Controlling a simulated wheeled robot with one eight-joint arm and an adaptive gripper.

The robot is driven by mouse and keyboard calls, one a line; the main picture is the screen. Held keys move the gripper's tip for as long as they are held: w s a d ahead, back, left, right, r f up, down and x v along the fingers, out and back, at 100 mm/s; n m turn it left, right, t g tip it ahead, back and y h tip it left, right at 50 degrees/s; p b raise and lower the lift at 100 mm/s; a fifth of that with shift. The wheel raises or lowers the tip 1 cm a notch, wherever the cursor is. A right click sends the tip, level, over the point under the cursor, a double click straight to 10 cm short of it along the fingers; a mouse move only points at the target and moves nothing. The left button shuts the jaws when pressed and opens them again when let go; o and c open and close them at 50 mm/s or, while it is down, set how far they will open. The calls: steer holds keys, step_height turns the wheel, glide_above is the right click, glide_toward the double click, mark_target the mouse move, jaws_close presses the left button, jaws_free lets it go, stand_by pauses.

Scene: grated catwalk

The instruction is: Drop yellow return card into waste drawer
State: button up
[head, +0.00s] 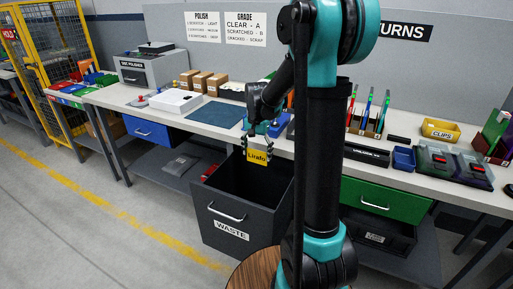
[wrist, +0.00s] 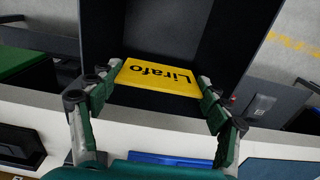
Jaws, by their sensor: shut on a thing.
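The yellow card marked "Lirafo" (head: 257,156) is held at its edges between the fingers of my gripper (head: 257,148). It hangs over the back part of the open dark waste drawer (head: 224,228), which has a "WASTE" label and a handle on its front. In the wrist view the yellow card (wrist: 160,77) sits between the two fingers of my gripper (wrist: 158,90), with the dark drawer interior (wrist: 170,35) beyond it. The drawer looks empty where I can see in; my arm hides part of its right side.
A blue drawer (head: 148,130) and a green drawer (head: 382,200) are under the bench. A round wooden top (head: 256,272) is close in front of the waste drawer.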

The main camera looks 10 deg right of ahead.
mark_target(257, 159)
steer(key=shift+f, duration=1.75)
steer(key=o, duration=1)
step_height(257, 159, up, 12)
